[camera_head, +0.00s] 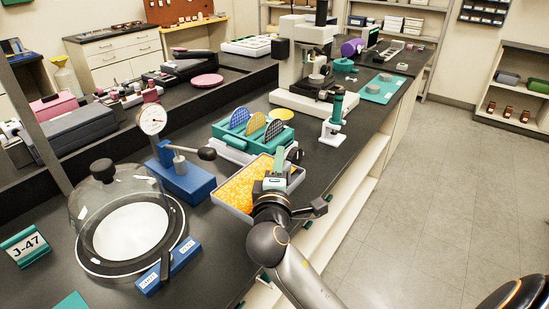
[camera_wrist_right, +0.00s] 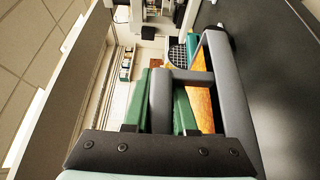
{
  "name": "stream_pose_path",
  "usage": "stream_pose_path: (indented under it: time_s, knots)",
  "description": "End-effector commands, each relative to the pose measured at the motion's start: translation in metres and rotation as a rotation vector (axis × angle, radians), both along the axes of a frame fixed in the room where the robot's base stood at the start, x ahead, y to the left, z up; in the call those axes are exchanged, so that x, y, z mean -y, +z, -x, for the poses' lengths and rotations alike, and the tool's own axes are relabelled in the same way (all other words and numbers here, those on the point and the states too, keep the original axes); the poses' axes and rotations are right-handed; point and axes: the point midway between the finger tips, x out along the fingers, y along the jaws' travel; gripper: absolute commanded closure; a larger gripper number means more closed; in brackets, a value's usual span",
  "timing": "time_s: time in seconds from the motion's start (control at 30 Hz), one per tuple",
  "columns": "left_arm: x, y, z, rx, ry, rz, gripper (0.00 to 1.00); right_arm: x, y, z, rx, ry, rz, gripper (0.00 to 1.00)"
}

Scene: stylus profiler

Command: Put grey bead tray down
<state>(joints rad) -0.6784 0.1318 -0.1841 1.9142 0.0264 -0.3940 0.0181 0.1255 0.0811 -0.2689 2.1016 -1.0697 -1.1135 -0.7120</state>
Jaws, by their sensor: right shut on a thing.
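The grey bead tray (camera_head: 229,210), filled with orange beads (camera_head: 243,186), is at the bench's right edge, in the middle of the head view. My right gripper (camera_head: 277,170) is at the tray's right side and shut on it. In the right wrist view my green fingers (camera_wrist_right: 165,105) straddle a grey bar of the tray (camera_wrist_right: 222,80), with orange beads (camera_wrist_right: 203,105) beside it. The tray looks about level. Whether its underside touches the bench is hidden. My left gripper is not in view.
A teal wafer rack (camera_head: 250,136) stands right behind the tray. A blue dial-gauge stand (camera_head: 186,180) is to its left, and a glass dome (camera_head: 125,215) is further left. Bare black bench (camera_head: 215,255) lies in front.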

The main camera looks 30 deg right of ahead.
Motion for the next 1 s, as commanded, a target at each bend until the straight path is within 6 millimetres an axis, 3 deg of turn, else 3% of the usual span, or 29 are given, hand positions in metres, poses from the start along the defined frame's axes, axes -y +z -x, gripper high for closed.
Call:
stream_pose_path:
  time_s: [0.37, 0.7, 1.0]
  knots:
    - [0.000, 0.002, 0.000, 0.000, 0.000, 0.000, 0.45, -0.005, -0.004, 0.004, 0.000, 0.047, 0.001, 1.00]
    - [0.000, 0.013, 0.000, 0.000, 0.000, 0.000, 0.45, -0.061, -0.035, 0.047, -0.006, 0.422, 0.001, 1.00]
    - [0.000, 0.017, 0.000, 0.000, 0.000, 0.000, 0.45, -0.101, -0.043, 0.083, 0.000, 0.642, 0.001, 1.00]
